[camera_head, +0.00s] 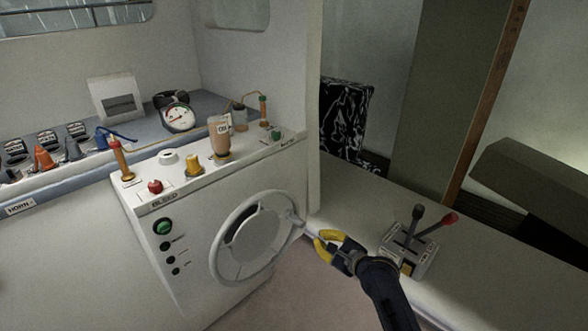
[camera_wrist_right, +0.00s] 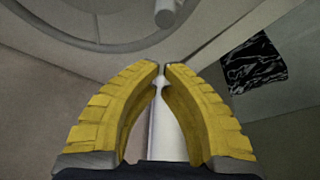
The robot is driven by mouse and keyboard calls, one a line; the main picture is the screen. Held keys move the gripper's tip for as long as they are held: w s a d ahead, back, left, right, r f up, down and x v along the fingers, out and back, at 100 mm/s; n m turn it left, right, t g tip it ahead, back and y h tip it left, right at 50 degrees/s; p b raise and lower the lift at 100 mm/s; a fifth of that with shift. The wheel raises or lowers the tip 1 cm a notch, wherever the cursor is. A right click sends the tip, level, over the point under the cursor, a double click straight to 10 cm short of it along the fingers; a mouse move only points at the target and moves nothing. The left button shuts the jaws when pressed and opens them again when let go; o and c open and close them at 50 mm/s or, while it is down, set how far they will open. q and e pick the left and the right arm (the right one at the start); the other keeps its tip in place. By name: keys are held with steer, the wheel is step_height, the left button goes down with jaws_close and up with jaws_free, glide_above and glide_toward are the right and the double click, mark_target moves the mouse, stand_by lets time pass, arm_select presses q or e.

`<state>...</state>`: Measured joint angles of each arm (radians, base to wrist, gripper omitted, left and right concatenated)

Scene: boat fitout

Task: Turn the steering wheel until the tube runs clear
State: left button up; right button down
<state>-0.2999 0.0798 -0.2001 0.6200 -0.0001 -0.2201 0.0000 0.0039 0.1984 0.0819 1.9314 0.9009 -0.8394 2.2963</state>
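The grey steering wheel (camera_head: 232,262) is on the front of the white console (camera_head: 190,285). A pale knob (camera_head: 296,219) stands out from its right rim; a round peg (camera_wrist_right: 165,12) shows at the top of the wrist view. My right gripper (camera_head: 316,241) is just right of and below the knob, apart from the rim. Its yellow fingertips (camera_wrist_right: 161,68) nearly meet. A pale strip shows between the bowed fingers; I cannot tell whether it is held. A brown-filled clear cylinder (camera_head: 219,140) and amber tubes (camera_head: 122,160) (camera_head: 263,110) stand on the console top. My left gripper is out of view.
A lever box (camera_head: 407,250) with a grey and a red lever stands on the ledge right of my right arm. A gauge (camera_head: 179,118), small bottle (camera_head: 238,118), red knob (camera_head: 155,187) and yellow knob (camera_head: 193,165) are above the wheel. Floor below is clear.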

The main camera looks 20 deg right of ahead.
stand_by(0.4)
steer(key=c, duration=1.6)
jaws_free()
steer(key=o, duration=0.4)
steer(key=shift+n+g, duration=0.3)
steer(key=shift+g, duration=0.1)
steer(key=s+f, duration=0.1)
steer(key=d+f, duration=0.1)
steer(key=s, duration=0.1)
steer(key=shift+s+d+f, duration=0.25)
steer(key=shift+s+f, duration=0.05)
steer(key=shift+f, duration=0.1)
steer(key=shift+c, duration=0.2)
steer(key=m+t+y, duration=0.3)
steer(key=m+y, duration=0.1)
steer(key=m, duration=0.4)
glide_toward(297, 221)
steer(key=x, duration=0.7)
steer(key=f+x, duration=0.1)
steer(key=x, duration=0.3)
steer(key=shift+w+d, duration=0.15)
steer(key=shift+d, duration=0.25)
jaws_close()
